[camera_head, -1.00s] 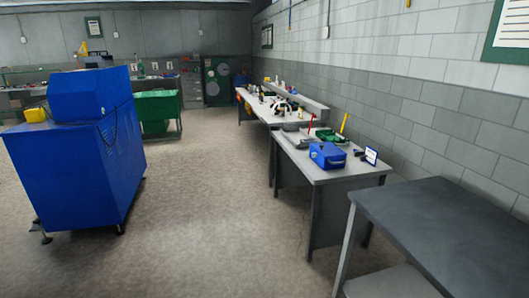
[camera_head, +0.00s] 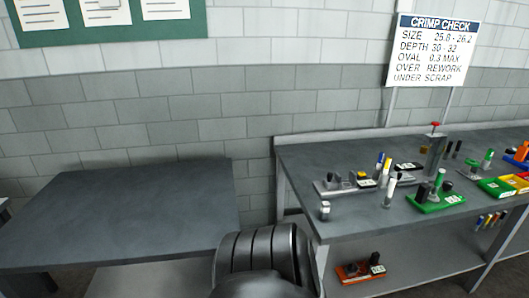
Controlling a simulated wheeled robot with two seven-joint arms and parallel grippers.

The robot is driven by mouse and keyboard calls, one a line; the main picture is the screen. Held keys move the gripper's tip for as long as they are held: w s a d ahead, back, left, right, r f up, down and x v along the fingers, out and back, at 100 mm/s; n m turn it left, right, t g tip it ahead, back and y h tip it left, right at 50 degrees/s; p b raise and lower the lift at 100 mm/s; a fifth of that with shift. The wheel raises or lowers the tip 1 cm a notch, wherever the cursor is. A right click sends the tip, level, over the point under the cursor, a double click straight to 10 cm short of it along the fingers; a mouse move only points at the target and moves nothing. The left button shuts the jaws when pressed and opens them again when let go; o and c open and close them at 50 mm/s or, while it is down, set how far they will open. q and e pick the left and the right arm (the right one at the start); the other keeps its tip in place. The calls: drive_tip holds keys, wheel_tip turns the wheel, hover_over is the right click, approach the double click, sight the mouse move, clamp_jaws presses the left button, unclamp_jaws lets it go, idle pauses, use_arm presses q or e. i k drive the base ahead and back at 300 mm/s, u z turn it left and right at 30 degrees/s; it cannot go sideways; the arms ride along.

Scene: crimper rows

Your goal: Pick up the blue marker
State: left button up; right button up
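A green marker (camera_head: 439,181) stands on a green tray (camera_head: 430,205) to the right. Neither of my grippers shows; only a dark rounded part of my own body is at the bottom middle.
The workbench (camera_head: 345,222) also carries a grey fixture plate (camera_head: 330,188), a small metal cylinder (camera_head: 325,210) and yellow and green bins (camera_head: 497,187). An orange item (camera_head: 355,273) lies on its lower shelf. An empty dark table (camera_head: 120,210) stands left, with a gap between.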

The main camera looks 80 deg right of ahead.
sight(381, 154)
drive_tip(key=z, duration=4.1)
